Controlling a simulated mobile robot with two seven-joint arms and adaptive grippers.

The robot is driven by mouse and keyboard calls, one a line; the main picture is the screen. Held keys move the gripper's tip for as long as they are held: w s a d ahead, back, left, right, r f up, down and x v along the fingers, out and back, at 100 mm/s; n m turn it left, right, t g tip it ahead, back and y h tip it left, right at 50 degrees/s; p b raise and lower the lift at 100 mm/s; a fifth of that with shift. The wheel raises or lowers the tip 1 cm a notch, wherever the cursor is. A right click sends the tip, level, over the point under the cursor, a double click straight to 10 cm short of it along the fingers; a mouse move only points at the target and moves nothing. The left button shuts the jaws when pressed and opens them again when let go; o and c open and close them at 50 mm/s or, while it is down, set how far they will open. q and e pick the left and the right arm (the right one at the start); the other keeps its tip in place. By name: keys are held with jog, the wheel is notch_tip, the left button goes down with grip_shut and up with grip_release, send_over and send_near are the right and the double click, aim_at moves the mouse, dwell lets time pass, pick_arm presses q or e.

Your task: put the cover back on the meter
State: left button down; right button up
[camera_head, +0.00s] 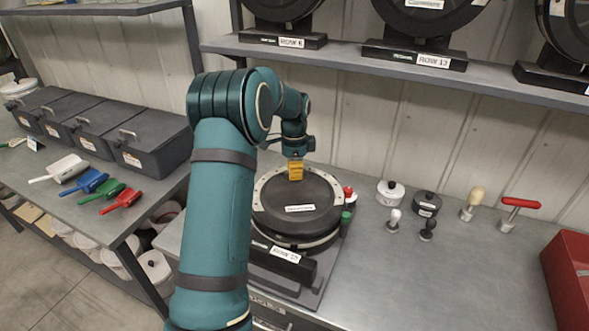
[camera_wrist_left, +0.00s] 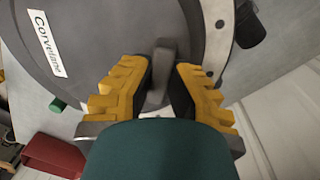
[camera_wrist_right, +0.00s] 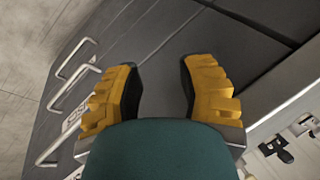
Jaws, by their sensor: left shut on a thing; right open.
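The meter (camera_head: 290,240) stands on the bench, a round dark body with a pale ring. Its dark grey round cover (camera_head: 312,190) with a white label lies over the ring; I cannot tell whether it is fully seated. My left gripper (camera_head: 295,172) is at the cover's far edge. In the left wrist view, my left gripper (camera_wrist_left: 162,85) is shut on a grey handle (camera_wrist_left: 163,58) of the cover (camera_wrist_left: 100,45); the pale ring (camera_wrist_left: 216,30) shows beside it. My right gripper (camera_wrist_right: 160,85) is open and empty, above dark lidded bins, and outside the head view.
Red (camera_head: 348,192) and green (camera_head: 346,216) knobs stand at the meter's right. Small pots (camera_head: 427,203), stampers (camera_head: 427,230) and a red-handled tool (camera_head: 515,208) are further right, before a red bin (camera_head: 570,275). Scoops (camera_head: 85,182) and dark bins (camera_head: 150,140) are left. A shelf (camera_head: 400,70) hangs behind.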

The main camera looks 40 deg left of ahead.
pick_arm(q)
jog(key=shift+p, duration=0.55)
dwell(1.3)
jog(key=shift+f, duration=0.8)
dwell(0.8)
jog(key=shift+s+f, duration=0.1)
jog(key=shift+f, duration=0.15)
dwell(1.2)
jog(key=c, duration=1)
grip_release()
jog(key=shift+c, duration=0.4)
